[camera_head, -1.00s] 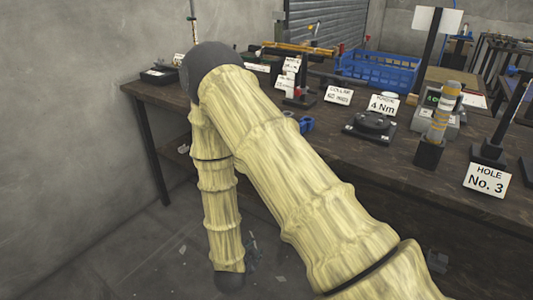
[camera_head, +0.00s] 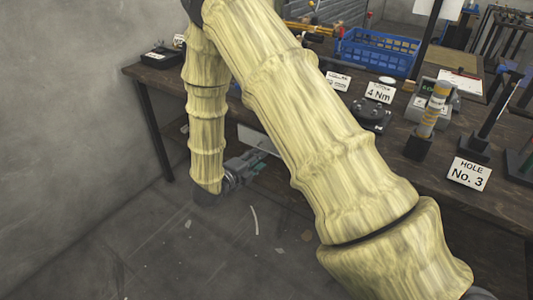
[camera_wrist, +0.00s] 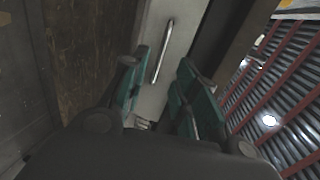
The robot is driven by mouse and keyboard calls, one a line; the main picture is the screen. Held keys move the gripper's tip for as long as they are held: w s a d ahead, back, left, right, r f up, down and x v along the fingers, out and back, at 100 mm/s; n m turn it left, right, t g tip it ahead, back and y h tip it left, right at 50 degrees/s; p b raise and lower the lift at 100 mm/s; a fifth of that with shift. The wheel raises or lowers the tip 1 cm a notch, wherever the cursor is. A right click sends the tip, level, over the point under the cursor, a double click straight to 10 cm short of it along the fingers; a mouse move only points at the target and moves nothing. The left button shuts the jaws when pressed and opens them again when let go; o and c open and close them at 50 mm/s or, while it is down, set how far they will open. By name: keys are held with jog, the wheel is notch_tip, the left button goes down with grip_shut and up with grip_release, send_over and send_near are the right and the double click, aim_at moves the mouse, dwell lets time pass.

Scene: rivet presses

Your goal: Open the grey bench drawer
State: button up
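The grey drawer (camera_head: 258,139) sits under the bench top, and much of its front is hidden behind my arm. In the wrist view its pale front (camera_wrist: 180,35) has a thin metal bar handle (camera_wrist: 163,50). My gripper (camera_wrist: 163,65) is open, with teal pads on either side of the handle's line. The handle shows in the gap between the fingers; I cannot tell whether it lies between the pads or just beyond them. In the head view my gripper (camera_head: 254,165) is low in front of the drawer, pointing right towards it. No contact is visible.
The dark bench (camera_head: 150,76) carries a blue crate (camera_head: 375,50), a "4 Nm" sign (camera_head: 380,92), a "HOLE No. 3" sign (camera_head: 468,174) and several fixtures. A bench leg (camera_head: 155,130) stands left of my gripper. The floor in front is mostly clear, with small scraps.

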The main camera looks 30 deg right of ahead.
aim_at(268, 152)
jog(key=shift+x, duration=3.1)
grip_shut()
